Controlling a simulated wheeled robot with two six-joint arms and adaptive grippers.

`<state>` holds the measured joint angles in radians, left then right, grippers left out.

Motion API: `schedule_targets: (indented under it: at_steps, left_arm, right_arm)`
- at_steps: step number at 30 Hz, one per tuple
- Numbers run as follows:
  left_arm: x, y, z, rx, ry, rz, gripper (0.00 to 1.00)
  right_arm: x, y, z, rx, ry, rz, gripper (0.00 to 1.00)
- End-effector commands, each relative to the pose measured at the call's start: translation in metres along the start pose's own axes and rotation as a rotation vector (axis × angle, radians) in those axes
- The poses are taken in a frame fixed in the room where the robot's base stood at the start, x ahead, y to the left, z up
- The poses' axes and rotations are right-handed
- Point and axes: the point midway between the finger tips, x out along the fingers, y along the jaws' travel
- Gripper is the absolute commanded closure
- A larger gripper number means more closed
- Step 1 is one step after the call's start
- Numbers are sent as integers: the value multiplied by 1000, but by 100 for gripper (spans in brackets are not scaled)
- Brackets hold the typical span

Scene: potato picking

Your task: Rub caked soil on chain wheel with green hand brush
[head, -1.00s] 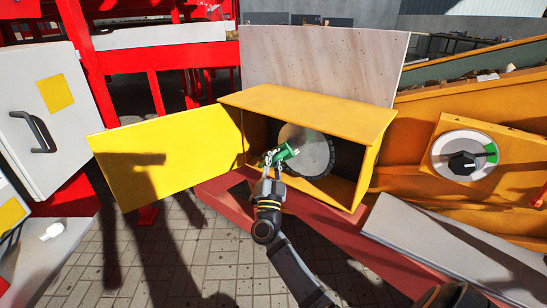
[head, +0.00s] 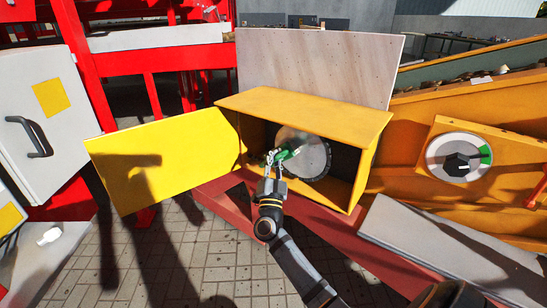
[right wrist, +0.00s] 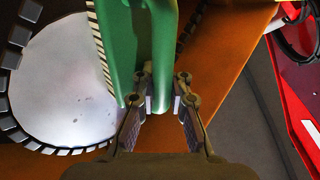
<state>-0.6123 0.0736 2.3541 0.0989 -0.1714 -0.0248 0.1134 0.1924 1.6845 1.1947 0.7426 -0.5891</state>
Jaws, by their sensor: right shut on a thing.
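The chain wheel (head: 317,160) is a grey toothed disc inside the open yellow box; its pale face and dark teeth also show in the right wrist view (right wrist: 62,85). My right gripper (head: 272,158) is at the box opening, shut on the green hand brush (head: 288,154). In the right wrist view the brush (right wrist: 150,40) stands between the fingertips and overlaps the right edge of the wheel. I cannot tell whether its bristles touch the wheel. Caked soil is hard to make out; the visible face shows only small specks. My left gripper is not in view.
The yellow box (head: 300,100) has a roof and side walls close around my right gripper. Its yellow door (head: 170,155) stands open to the left. A grey cabinet (head: 45,110) is at the left, and a rotary switch (head: 460,158) is at the right.

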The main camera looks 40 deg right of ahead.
Motion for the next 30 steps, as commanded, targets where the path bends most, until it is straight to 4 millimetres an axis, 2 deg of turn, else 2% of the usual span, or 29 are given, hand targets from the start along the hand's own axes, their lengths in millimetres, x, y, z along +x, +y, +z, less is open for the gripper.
schedule_targets:
  at_steps: [12, 21, 30]
  left_arm:
    - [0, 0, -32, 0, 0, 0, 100]
    - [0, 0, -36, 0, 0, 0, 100]
    - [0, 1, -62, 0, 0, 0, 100]
  right_arm:
    - [-14, 12, -27, -2, 0, 1, 100]
    - [-19, 18, -32, -1, 0, 0, 100]
    - [-29, 31, -56, -3, -1, -1, 100]
